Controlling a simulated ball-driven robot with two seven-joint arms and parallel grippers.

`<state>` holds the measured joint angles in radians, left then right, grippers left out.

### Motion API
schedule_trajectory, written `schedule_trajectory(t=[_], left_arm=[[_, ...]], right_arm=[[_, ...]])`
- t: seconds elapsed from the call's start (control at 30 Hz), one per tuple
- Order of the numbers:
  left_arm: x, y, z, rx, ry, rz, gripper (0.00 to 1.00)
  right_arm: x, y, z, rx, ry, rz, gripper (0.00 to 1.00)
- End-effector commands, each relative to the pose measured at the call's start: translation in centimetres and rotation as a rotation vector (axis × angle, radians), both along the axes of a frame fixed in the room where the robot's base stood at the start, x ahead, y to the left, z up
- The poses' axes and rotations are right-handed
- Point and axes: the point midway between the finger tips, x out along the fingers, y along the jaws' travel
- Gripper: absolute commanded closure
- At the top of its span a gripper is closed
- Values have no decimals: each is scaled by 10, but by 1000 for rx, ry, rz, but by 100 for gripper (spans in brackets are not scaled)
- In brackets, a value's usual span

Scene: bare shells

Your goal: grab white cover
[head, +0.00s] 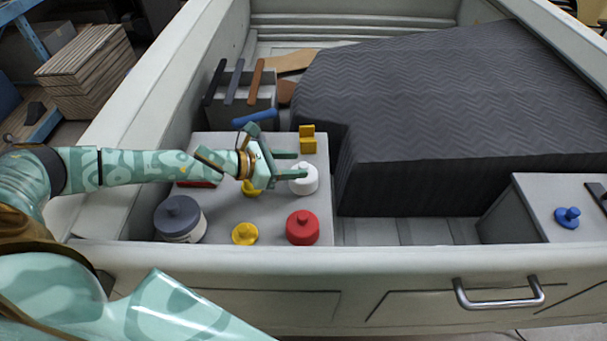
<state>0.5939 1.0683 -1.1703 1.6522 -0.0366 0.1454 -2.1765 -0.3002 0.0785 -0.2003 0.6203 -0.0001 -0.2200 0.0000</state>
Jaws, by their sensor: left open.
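The white cover (305,181) is a small round lid with a knob, standing on a grey platform (275,215) inside the truck bed. My left gripper (287,164) is open, with its fingers pointing right at the white cover. One finger reaches over or beside the cover's knob and hides part of it; I cannot tell whether they touch. My right gripper is not in view.
Near the cover stand a red lid (302,228), a yellow lid (245,234), a dark grey-lidded jar (180,219) and a yellow block (308,139). A blue handle (254,118) lies behind. A dark padded block (440,110) fills the right.

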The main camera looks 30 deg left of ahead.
Motion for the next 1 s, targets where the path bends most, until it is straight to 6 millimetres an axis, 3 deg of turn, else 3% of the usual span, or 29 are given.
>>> schedule_trajectory(t=[0.23,0.53,0.57,0.7,0.73,1.0], left_arm=[[24,-30,-11,-2,-1,-1,52],[30,-35,-15,0,2,-1,52],[30,-35,-15,0,2,-1,55],[30,-35,-15,-1,1,-1,94],[30,-35,-15,-1,1,-1,100],[30,-35,-15,-1,1,-1,100]], right_arm=[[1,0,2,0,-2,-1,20],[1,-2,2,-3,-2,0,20],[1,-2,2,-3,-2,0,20],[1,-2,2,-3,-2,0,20],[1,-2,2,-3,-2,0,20],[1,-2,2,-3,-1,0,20]])
